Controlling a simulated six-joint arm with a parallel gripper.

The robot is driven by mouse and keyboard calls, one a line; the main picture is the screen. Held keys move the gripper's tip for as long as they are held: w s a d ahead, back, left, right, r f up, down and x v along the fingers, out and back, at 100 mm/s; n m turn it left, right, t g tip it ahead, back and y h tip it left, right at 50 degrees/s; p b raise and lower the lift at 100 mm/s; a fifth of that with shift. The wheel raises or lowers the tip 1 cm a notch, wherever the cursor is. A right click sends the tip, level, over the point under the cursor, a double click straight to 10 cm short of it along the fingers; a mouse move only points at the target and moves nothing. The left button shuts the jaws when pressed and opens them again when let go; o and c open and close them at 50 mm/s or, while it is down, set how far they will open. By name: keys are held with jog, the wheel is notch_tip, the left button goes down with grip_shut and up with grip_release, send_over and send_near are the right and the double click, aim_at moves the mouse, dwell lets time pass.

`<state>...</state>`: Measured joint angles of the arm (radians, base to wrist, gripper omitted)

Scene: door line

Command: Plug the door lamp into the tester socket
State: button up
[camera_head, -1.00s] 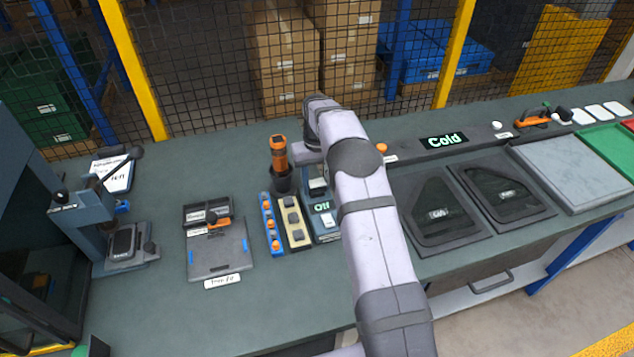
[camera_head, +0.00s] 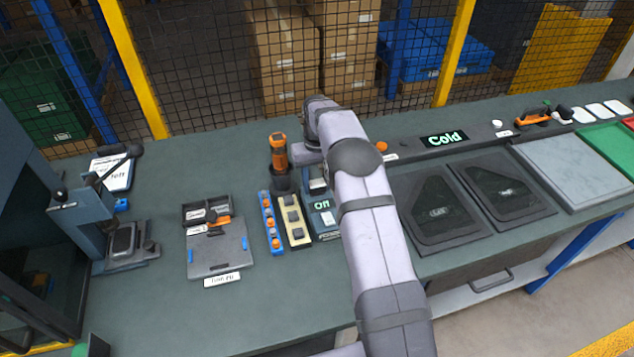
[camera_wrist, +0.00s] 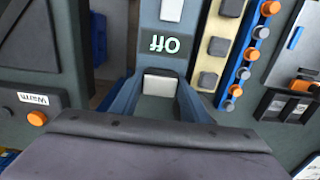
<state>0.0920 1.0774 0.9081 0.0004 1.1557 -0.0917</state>
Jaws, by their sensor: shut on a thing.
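The tester (camera_head: 321,219) is a blue-grey box on the bench, its display reading "Off". It also shows upside down in the wrist view (camera_wrist: 165,12). My gripper (camera_wrist: 160,92) points down at the tester's far end, its blue-grey fingers on either side of a small pale block. I take this block to be the door lamp (camera_wrist: 159,84), with my gripper shut on it. The socket is not clearly visible, and I cannot tell whether the lamp touches it or sits in it. In the head view my arm hides part of the tester and most of the gripper.
A cream strip with grey buttons (camera_head: 296,233) and a blue strip with orange knobs (camera_head: 271,236) stand close left of the tester. An orange-handled tool (camera_head: 278,152) stands upright behind them. Dark door panels (camera_head: 437,212) lie to the right. Bench is clear in front.

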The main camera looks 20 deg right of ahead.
jog(key=shift+s+f+b, duration=0.1)
jog(key=shift+f+b, duration=0.2)
jog(key=shift+f, duration=0.25)
dwell(0.7)
